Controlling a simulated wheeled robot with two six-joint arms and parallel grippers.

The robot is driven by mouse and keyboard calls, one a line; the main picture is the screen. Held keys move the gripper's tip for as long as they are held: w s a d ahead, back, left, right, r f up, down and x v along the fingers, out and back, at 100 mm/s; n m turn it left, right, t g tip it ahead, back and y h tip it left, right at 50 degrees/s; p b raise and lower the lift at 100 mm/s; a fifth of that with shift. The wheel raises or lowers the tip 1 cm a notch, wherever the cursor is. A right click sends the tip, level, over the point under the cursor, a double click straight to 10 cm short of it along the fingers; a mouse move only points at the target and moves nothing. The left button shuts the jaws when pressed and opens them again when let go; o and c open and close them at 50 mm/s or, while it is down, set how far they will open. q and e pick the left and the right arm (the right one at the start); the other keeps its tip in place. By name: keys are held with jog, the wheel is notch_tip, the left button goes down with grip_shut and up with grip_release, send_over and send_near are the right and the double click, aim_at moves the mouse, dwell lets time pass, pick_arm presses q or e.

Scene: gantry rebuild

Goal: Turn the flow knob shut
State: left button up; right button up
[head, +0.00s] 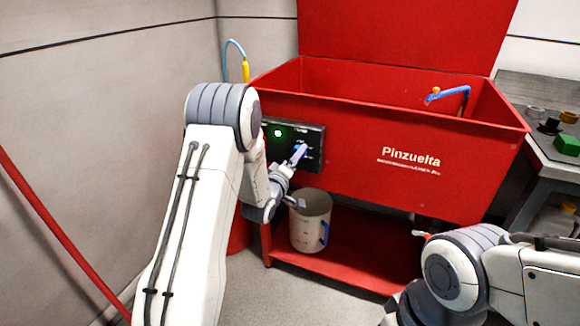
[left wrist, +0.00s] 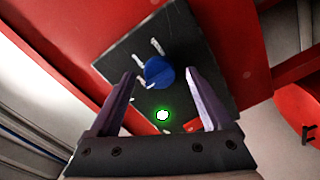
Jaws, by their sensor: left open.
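The flow knob is a round blue knob (left wrist: 158,72) on a black control panel (left wrist: 120,64). In the head view the panel (head: 313,133) is on the front of the red washer, and my left gripper (head: 299,154) reaches it and mostly covers the knob. In the left wrist view my left gripper (left wrist: 161,78) is open, with one purple finger on each side of the knob. Gaps show between the fingers and the knob; I cannot tell any contact. A green light (left wrist: 163,115) glows on the panel. My right arm is at the lower right; its gripper does not show.
The red washer basin (head: 400,165) is marked "Pinzuelta". A light bucket (head: 310,222) with a blue handle stands on its lower red shelf (head: 355,268). A blue spout (head: 447,93) is in the basin. A table (head: 540,95) with a green block (head: 567,145) is at the right.

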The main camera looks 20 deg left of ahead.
pick_arm(q)
jog(key=s, duration=0.9)
jog(key=shift+s+a, duration=0.2)
jog(key=shift+s, duration=0.05)
